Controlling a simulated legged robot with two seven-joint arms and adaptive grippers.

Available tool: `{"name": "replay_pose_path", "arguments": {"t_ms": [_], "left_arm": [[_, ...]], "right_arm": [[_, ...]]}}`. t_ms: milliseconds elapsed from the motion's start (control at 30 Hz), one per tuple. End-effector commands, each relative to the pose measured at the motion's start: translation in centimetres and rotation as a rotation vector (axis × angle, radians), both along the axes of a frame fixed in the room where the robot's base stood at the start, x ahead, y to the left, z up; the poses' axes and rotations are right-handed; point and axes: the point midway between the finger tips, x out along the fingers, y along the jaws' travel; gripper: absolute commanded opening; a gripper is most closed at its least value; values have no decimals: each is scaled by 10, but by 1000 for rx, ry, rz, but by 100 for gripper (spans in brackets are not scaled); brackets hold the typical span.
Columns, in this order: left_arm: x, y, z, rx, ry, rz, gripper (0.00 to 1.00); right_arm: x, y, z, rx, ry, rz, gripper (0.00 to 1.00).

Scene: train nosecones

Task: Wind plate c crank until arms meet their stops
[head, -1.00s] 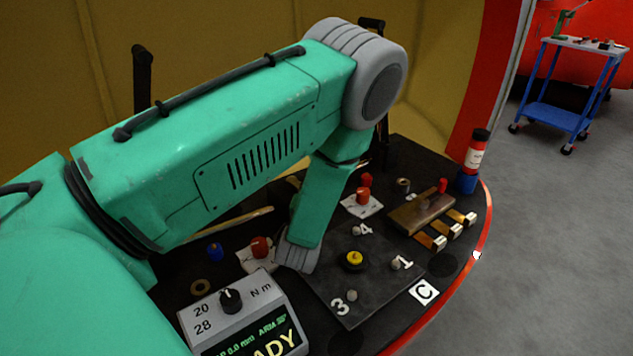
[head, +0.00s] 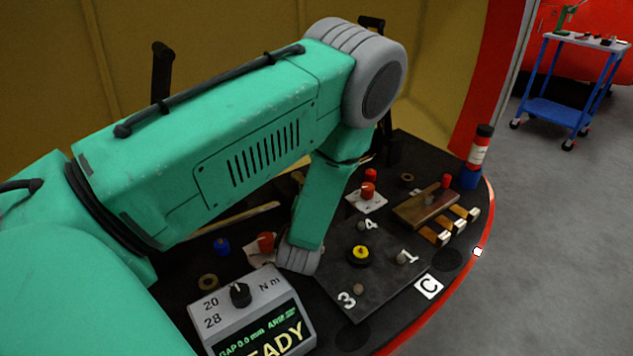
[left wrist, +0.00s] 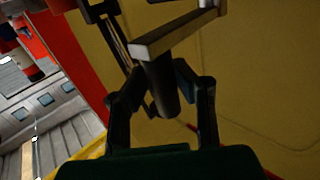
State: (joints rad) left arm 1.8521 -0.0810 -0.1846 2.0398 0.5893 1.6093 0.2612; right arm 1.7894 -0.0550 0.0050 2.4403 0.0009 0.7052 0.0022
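The dark square plate (head: 345,285) by the white C label (head: 428,286) carries a yellow-topped knob (head: 360,256) and marks 1, 3 and 4. My left arm crosses the head view, and its gripper is hidden there behind the arm's lower end. In the left wrist view my left gripper (left wrist: 160,78) has its fingers on both sides of a dark cylindrical crank handle (left wrist: 164,95) and appears closed on it. A pale metal crank bar (left wrist: 178,32) runs across the handle's top. The arms and their stops cannot be made out. My right gripper is not in view.
A grey readout box (head: 245,305) shows READY and a gap of 0.0 mm; its angle figure is blurred. A brown block (head: 424,207), red-capped parts and a bottle (head: 480,150) stand on the dark round table. A blue cart (head: 560,90) is far right.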

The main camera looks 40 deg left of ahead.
Motion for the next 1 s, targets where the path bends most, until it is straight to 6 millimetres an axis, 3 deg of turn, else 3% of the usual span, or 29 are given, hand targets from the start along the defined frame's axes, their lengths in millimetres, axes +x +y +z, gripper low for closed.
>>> {"name": "replay_pose_path", "arguments": {"t_ms": [433, 800, 1000], "left_arm": [[4, 11, 2, -7, -5, 6, 41], [4, -1, 73, 2, -7, 3, 41], [3, -3, 96, 5, -4, 1, 41]], "right_arm": [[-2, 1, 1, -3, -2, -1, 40], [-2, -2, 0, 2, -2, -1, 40], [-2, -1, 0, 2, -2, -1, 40]]}}
